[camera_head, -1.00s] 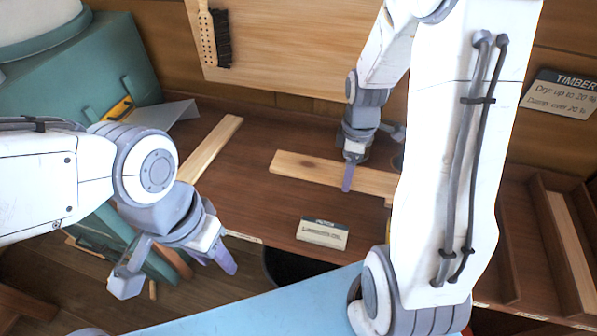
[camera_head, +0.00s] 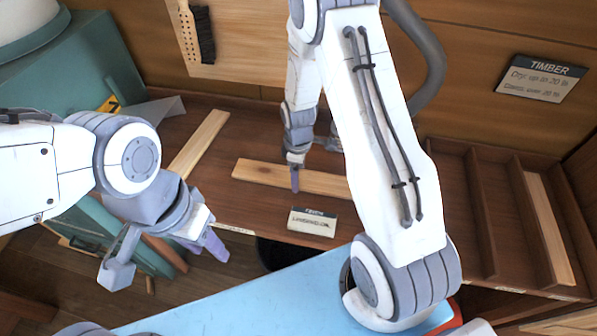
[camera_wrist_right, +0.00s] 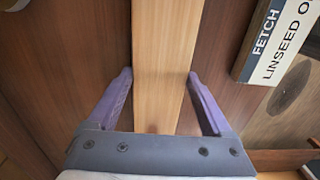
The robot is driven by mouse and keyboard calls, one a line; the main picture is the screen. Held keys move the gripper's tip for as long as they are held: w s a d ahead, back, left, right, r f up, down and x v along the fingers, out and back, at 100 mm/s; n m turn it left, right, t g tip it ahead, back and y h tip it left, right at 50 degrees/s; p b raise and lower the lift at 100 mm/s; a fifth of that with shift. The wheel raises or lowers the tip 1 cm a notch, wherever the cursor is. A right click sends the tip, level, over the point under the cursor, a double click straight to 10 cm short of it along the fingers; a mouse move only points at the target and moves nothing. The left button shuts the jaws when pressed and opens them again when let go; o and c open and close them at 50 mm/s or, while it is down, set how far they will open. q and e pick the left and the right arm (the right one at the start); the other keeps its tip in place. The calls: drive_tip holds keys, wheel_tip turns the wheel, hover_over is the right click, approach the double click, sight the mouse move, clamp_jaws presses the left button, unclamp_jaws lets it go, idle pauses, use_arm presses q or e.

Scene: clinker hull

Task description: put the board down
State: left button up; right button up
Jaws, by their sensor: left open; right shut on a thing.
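A pale wooden board (camera_head: 255,172) lies flat across the brown bench (camera_head: 255,215) in the head view. My right gripper (camera_head: 296,180) points down over it and is shut on it. In the right wrist view the board (camera_wrist_right: 163,60) runs lengthwise between the two purple fingers of that gripper (camera_wrist_right: 160,98). I cannot tell whether the board touches the bench or is just above it. The board's right end is hidden behind my right arm. My left gripper (camera_head: 166,258) is open and empty, left of the bench's front edge and away from the board.
Another pale board (camera_head: 197,143) lies on the bench to the left. A card (camera_head: 312,222) stands near the front edge, above a dark bin (camera_head: 280,254). A slotted rack (camera_head: 507,220) at the right holds one strip (camera_head: 550,228). A timber sign (camera_head: 540,78) hangs behind.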

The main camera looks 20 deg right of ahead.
drive_tip(key=shift+f, duration=0.2)
drive_tip(key=o, duration=1.5)
drive_tip(key=shift+r, duration=0.1)
